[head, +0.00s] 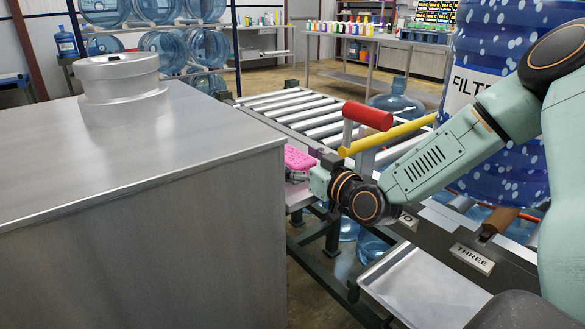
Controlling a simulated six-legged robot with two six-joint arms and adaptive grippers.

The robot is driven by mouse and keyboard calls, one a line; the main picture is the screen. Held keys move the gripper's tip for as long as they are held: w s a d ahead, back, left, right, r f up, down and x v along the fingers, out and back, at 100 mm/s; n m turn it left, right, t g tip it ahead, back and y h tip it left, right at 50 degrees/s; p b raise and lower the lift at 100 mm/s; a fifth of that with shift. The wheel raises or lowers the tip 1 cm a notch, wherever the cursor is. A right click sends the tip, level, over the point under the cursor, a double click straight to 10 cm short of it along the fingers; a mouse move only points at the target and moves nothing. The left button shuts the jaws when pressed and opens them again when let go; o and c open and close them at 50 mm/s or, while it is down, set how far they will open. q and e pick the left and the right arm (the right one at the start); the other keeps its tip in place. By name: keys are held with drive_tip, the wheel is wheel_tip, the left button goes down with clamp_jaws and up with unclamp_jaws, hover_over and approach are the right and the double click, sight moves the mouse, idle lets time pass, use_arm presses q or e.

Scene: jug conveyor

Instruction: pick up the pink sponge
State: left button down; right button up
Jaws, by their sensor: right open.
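The pink sponge (299,158) is near the middle of the head view, just right of the metal cabinet's edge. It seems to rest on a low ledge, partly hidden by the cabinet and my right gripper. My right gripper (297,176) reaches in from the right, its fingers close in front of and below the sponge. It is open, and I cannot tell whether it touches the sponge. My left gripper is not in view.
A large metal cabinet (150,190) fills the left. A roller conveyor (300,108) runs behind the sponge. A red-handled lever (368,116) and a yellow bar (385,136) stand close above my right wrist. A metal tray (425,290) lies at the lower right.

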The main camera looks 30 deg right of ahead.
sight(306, 162)
drive_tip(key=c, duration=1)
drive_tip(key=shift+r, duration=0.15)
drive_tip(key=shift+c, duration=0.2)
drive_tip(key=shift+s+r+p, duration=0.1)
drive_tip(key=shift+r+p, duration=0.2)
drive_tip(key=shift+p, duration=0.35)
drive_tip(key=shift+s+d+p, duration=0.2)
drive_tip(key=shift+s+p, duration=0.75)
drive_tip(key=shift+s, duration=0.4)
drive_tip(key=s+a+n+y+p, duration=0.1)
drive_tip(key=s+a+p, duration=0.1)
drive_tip(key=s+p, duration=1.1)
drive_tip(key=shift+s+a+r+y, duration=0.15)
drive_tip(key=shift+s+r+y, duration=0.2)
drive_tip(key=shift+s, duration=0.8)
